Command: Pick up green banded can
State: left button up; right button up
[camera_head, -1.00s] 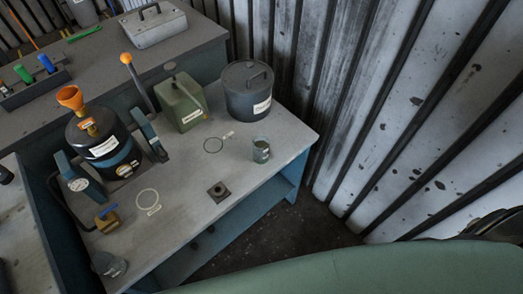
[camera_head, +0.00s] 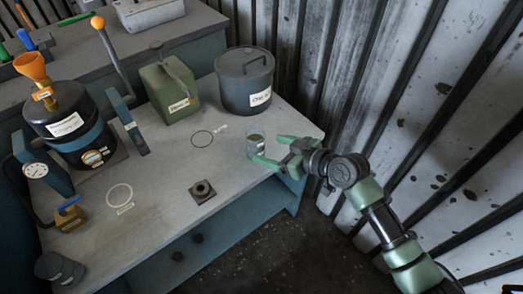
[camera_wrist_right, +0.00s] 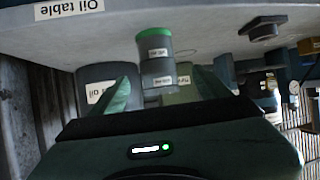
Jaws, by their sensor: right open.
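The green banded can (camera_head: 255,143) stands upright on the grey table (camera_head: 165,185), near its right edge. The right wrist view, which is upside down, shows the can (camera_wrist_right: 155,66) with a pale label and a green band, lined up between my fingers. My right gripper (camera_head: 267,149) is open and comes in from the right, its fingertips close beside the can. One fingertip overlaps the can's lower edge in the head view; contact cannot be told. My left gripper is not in view.
A dark lidded pot (camera_head: 245,82) and a green box-shaped can (camera_head: 169,90) stand behind the can. A small square block (camera_head: 202,192) lies to its front left. A blue-banded vessel with an orange funnel (camera_head: 33,66) stands at left. A corrugated wall (camera_head: 420,100) rises at right.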

aim_at(262, 145)
jog(key=shift+w+a+r, duration=0.15)
jog(key=shift+w+a, duration=0.15)
jog(key=shift+a, duration=0.1)
jog(key=x, duration=0.7)
jog(key=shift+w+d, duration=0.15)
jog(key=shift+d, duration=0.05)
jog(key=c, duration=1.6)
